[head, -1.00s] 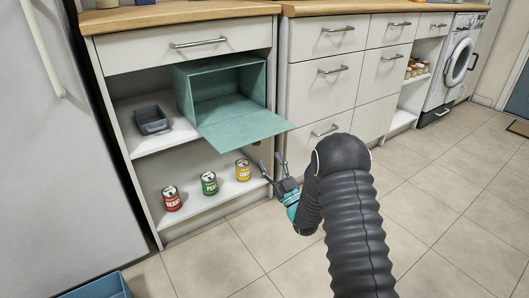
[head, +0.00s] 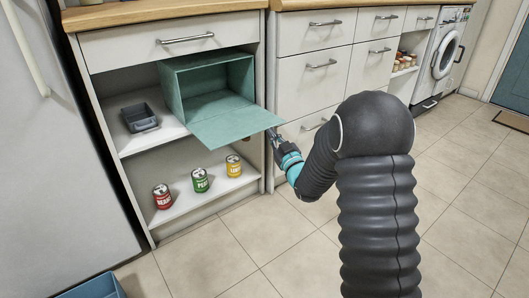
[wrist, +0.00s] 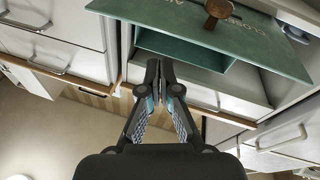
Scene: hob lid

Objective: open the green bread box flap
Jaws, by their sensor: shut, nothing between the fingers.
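The green bread box (head: 213,105) sits on the upper shelf of the open cabinet, its front open and its inside empty. Its flap (head: 235,127) is folded down and out, about level, jutting past the shelf edge. In the wrist view the flap (wrist: 200,33) spans the top, with lettering and a brown knob (wrist: 217,10) on the face turned to the camera. My gripper (head: 272,133) is at the flap's right front corner, partly hidden behind it. In the wrist view my gripper (wrist: 159,65) is shut and empty, below the flap's edge in the picture; contact cannot be told.
A dark grey tray (head: 140,117) stands left of the box. Red, green and yellow cans (head: 201,180) stand on the lower shelf. Drawers (head: 313,70) are to the right, a fridge (head: 60,150) to the left. The floor in front is mostly clear.

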